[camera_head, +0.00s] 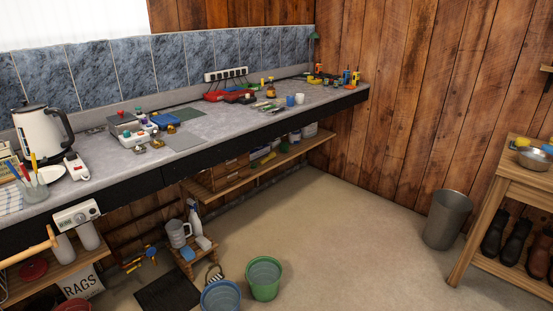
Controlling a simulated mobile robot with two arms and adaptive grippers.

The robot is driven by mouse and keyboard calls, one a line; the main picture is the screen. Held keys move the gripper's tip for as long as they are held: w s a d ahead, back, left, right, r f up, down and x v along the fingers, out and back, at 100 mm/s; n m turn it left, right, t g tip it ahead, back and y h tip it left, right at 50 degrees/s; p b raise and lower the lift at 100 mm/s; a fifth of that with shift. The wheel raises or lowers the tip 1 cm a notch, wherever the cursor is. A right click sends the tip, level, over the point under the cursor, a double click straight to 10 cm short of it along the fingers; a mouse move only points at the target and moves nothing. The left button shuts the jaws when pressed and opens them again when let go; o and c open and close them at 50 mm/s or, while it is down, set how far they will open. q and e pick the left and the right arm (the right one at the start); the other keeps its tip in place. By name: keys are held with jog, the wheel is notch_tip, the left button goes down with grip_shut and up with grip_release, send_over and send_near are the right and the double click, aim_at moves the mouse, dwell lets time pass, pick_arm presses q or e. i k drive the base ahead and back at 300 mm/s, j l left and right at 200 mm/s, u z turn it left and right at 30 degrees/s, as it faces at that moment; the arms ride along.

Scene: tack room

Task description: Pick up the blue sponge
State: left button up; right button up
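I cannot pick out the blue sponge with certainty. A small blue item (548,149) shows at the right edge, by a metal pan (531,158) on a wooden side table (535,187); it is partly cut off by the frame. A flat blue piece (166,120) lies on the long grey counter (222,125) among small items, and its kind is too small to tell. Neither of my grippers shows in the head view.
A green bucket (264,279) and a blue bucket (221,297) stand on the floor near a small wooden stool (190,262). A metal bin (447,220) stands by the right wall. Boots (515,240) sit under the side table. The middle floor (350,240) is clear.

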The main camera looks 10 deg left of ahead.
aim_at(188, 254)
jog(key=i+z, duration=0.45)
jog(key=i, duration=1.35)
